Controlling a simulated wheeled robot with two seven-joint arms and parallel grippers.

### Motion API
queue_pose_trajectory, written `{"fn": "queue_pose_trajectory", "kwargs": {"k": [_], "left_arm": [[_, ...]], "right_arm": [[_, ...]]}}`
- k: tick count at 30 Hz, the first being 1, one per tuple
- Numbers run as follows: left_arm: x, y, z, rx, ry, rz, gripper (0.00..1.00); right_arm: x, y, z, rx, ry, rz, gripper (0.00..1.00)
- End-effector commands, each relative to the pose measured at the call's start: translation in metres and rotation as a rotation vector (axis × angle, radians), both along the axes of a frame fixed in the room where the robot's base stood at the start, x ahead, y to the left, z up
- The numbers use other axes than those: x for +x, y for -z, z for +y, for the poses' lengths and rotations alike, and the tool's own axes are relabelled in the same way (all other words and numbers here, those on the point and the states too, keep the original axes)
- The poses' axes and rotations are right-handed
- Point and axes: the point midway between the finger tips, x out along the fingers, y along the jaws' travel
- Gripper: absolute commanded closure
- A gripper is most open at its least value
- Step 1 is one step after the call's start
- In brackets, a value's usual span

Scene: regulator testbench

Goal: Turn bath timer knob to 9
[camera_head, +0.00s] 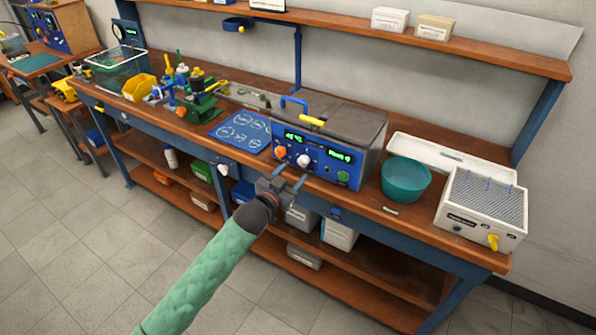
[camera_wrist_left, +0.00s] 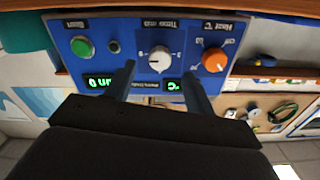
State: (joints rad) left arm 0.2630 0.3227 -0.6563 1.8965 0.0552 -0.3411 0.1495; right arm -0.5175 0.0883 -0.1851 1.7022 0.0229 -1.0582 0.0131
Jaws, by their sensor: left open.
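The bath timer knob is a white dial (camera_head: 303,160) in the middle of the bath's blue front panel (camera_head: 323,173). In the left wrist view, upside down, the white timer knob (camera_wrist_left: 160,60) sits under the "Time min" label between an orange heat knob (camera_wrist_left: 214,60) and a green start button (camera_wrist_left: 82,46). Its exact setting is too small to read. My left gripper (camera_head: 294,173) is open in front of the panel. In the left wrist view its fingertips (camera_wrist_left: 158,68) appear on either side of the timer knob, with no contact visible. My right gripper is not in view.
The metal bath (camera_head: 345,125) has a blue handle and stands on the wooden bench. A teal bowl (camera_head: 405,182) and a white block unit (camera_head: 482,208) stand to its right. A blue mat (camera_head: 240,130) lies to its left. Shelves with boxes run below the bench.

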Motion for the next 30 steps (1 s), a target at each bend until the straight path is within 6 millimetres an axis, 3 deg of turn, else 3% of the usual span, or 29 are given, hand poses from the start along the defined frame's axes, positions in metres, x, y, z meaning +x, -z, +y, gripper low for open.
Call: {"fn": "queue_pose_trajectory", "kwargs": {"k": [9, 25, 30], "left_arm": [[-0.019, 0.0, 0.014, 0.001, 0.0, -0.001, 0.46], [-0.019, 0.0, 0.014, 0.003, 0.0, -0.002, 0.46], [-0.017, 0.015, 0.019, 0.072, -0.028, 0.045, 0.46]], "right_arm": [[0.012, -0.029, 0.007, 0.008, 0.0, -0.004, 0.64], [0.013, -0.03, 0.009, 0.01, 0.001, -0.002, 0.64], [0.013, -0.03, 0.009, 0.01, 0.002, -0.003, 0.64]]}}
